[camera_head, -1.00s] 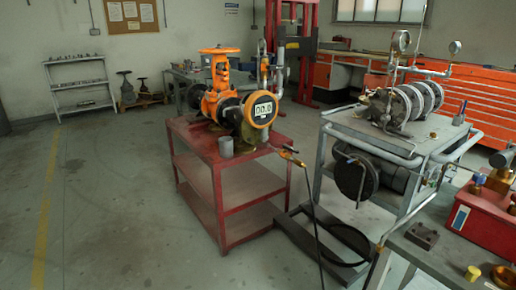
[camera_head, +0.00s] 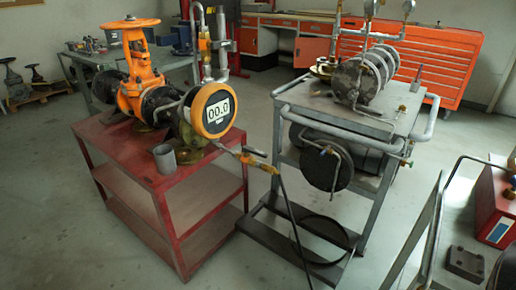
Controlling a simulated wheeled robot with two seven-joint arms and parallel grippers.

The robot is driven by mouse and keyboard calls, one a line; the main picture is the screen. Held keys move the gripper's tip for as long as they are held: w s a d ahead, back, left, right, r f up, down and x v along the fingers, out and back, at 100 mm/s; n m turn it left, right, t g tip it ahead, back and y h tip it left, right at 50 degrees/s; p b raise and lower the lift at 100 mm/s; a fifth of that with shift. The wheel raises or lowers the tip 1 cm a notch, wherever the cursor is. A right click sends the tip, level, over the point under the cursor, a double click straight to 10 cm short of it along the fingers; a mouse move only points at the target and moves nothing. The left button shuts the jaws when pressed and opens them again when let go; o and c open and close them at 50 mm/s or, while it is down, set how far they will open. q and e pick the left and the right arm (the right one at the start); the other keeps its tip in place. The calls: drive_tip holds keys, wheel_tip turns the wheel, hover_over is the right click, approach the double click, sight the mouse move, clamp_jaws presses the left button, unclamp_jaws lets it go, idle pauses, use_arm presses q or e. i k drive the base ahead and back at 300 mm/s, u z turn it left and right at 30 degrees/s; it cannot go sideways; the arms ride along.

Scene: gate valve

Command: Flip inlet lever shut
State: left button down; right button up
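The orange gate valve (camera_head: 138,75) with its handwheel on top stands on the red cart (camera_head: 115,141). A round gauge with an orange rim (camera_head: 210,109) faces me on the valve's right side and reads 00.0. Pipework (camera_head: 221,45) rises behind the gauge. A small brass fitting (camera_head: 252,157) sticks out at lower right of the gauge, with a dark hose (camera_head: 290,212) hanging from it. I cannot make out for certain which part is the inlet lever or how it is turned. Neither of my grippers is in view.
A grey metal cup (camera_head: 165,158) stands on the cart's front edge. A grey pump trolley (camera_head: 350,115) stands to the right, its low frame and the hose crossing the floor between. A red box (camera_head: 497,205) sits at far right. Floor at lower left is clear.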

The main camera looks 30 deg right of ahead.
sight(247, 149)
drive_tip(key=z, duration=0.75)
drive_tip(key=i, duration=0.9)
drive_tip(key=z, duration=0.85)
